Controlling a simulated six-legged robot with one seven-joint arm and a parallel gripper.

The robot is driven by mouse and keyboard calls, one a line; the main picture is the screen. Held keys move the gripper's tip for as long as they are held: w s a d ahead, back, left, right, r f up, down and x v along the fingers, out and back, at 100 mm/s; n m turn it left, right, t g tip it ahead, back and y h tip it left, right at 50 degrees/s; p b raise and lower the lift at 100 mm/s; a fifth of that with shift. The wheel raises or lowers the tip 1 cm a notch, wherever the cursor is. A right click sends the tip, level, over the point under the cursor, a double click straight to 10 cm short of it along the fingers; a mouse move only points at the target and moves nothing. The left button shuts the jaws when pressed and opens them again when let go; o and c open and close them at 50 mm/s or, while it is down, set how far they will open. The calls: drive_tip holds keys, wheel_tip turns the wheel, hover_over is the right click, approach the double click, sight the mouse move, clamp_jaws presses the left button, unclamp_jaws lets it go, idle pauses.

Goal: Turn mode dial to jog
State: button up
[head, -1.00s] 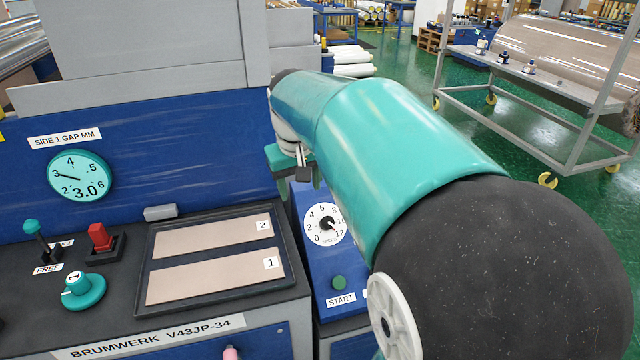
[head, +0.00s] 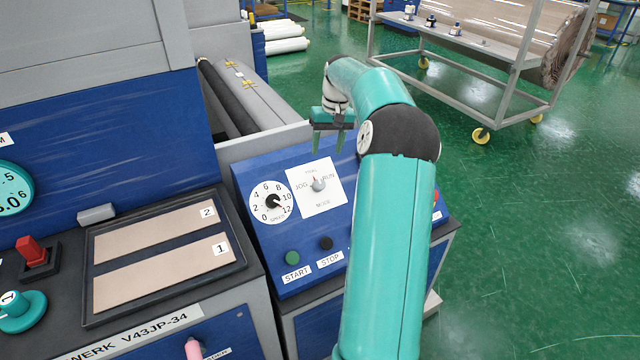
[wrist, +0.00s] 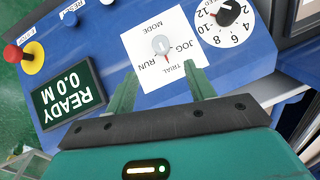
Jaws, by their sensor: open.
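The mode dial (head: 318,184) is a small grey knob on a white plate marked JOG at left, TRIAL at top and RUN at right. Its pointer appears to face up toward TRIAL. The dial also shows in the wrist view (wrist: 161,46), where the plate appears upside down. My gripper (head: 328,148) is open and empty, with its teal fingers pointing down above the far edge of the plate. In the wrist view my gripper (wrist: 160,78) has its fingers apart at the plate's near side, with the dial beyond the tips. No contact with the dial shows.
A speed dial (head: 271,202) sits left of the mode plate. Black STOP (head: 326,243) and green START (head: 292,258) buttons are below. The wrist view shows a READY display (wrist: 68,94) and a red button on yellow (wrist: 13,54). Rollers (head: 240,95) lie behind the panel.

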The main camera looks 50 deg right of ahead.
sight(320, 183)
drive_tip(key=f, duration=0.4)
drive_tip(key=a+f, duration=0.1)
drive_tip(key=f, duration=0.4)
drive_tip(key=w+a+f, duration=0.1)
drive_tip(key=f, duration=0.3)
drive_tip(key=shift+f, duration=0.2)
drive_tip(key=c, duration=1)
